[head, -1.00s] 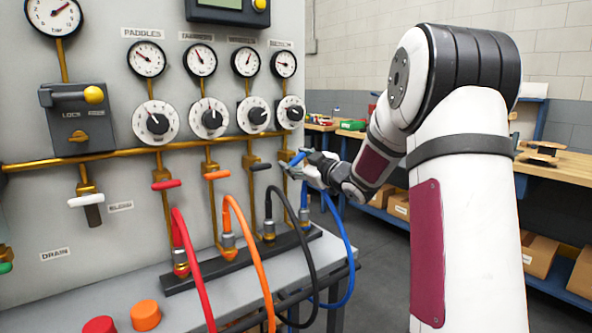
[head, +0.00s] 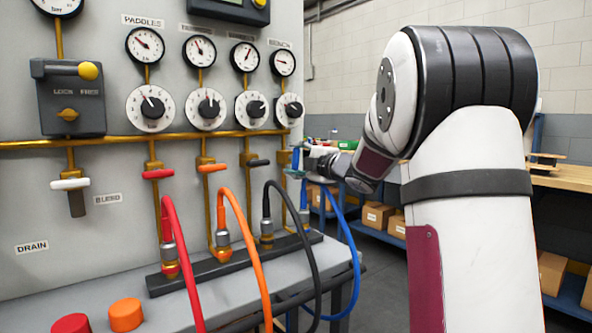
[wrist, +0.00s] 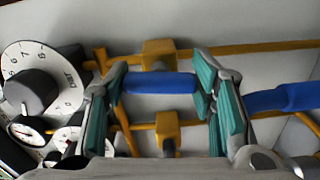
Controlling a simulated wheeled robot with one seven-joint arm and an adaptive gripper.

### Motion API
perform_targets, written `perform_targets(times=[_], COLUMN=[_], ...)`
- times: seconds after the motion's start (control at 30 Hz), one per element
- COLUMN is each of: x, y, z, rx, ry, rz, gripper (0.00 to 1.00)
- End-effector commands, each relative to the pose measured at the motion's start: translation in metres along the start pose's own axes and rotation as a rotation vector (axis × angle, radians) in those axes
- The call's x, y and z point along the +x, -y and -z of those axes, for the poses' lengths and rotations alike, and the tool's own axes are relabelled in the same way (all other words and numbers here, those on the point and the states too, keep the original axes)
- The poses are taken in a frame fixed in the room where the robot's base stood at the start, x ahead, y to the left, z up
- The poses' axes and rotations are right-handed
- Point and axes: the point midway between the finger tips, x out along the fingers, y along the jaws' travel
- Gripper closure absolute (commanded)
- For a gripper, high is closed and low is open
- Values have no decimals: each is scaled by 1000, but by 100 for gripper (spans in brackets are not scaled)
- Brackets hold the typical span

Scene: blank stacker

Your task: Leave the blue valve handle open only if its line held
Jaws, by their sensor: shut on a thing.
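The blue valve handle (wrist: 160,82) lies between the teal pads of my gripper (wrist: 160,95) in the wrist view, one pad at each end. My gripper is shut on it. In the head view, my gripper (head: 297,165) is at the rightmost line and largely hides the handle. The gauge (head: 283,62) above this line has a small dark needle; its exact reading is too small to tell. A numbered dial with a dark knob (head: 292,108) sits just above the handle. The blue hose (head: 345,235) hangs from the same line.
Red (head: 158,174), orange (head: 214,168) and black (head: 259,162) handles sit crosswise on the neighbouring lines. Their hoses arc over the ledge in front. A lock box with a yellow-knobbed lever (head: 88,71) and a white bleed handle (head: 70,184) are at left. A workbench stands behind my arm.

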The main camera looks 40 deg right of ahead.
Motion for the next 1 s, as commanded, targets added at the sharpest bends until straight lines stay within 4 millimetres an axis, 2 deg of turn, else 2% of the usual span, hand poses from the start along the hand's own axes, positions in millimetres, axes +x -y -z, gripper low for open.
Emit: perform_targets(times=[0.33,0.83,0.87,0.9,0.93,1.0], x=[0,0,0,0,0,0], y=[2,1,1,1,1,1], z=[0,0,0,0,0,0], rx=[-119,-135,-135,-135,-135,-134], ry=[-1,-1,-1,-1,-1,-1], rz=[2,3,3,3,3,2], gripper=[77,77,42,33,28,28])
